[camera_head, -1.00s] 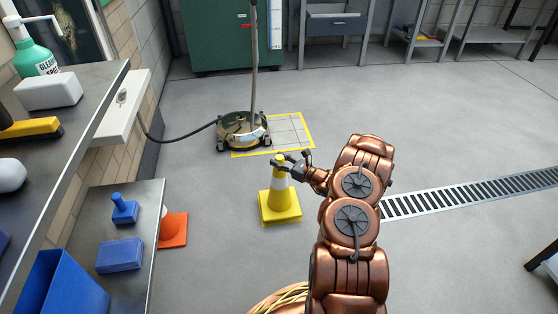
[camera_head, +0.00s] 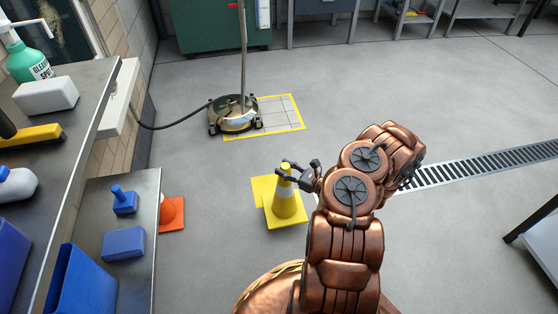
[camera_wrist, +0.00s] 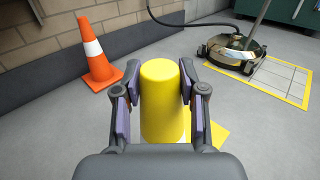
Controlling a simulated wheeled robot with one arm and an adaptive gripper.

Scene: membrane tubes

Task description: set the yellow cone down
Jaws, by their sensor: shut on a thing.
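The yellow cone (camera_head: 284,206) with a pale band and square yellow base is upright in the middle of the head view. My gripper (camera_head: 285,171) is shut on its top, one finger on each side. In the wrist view the cone's rounded yellow top (camera_wrist: 162,90) stands between both finger pads and hides most of its lower body. A flat yellow patch (camera_head: 260,186) shows on the floor behind and left of the cone's base. I cannot tell whether the base touches the floor.
An orange cone (camera_head: 171,214) stands left, by the metal bench (camera_head: 144,190). A round floor machine (camera_head: 232,115) with a hose stands at the back beside a yellow-edged grid (camera_head: 280,114). A drain grate (camera_head: 480,164) runs right. Floor around the yellow cone is clear.

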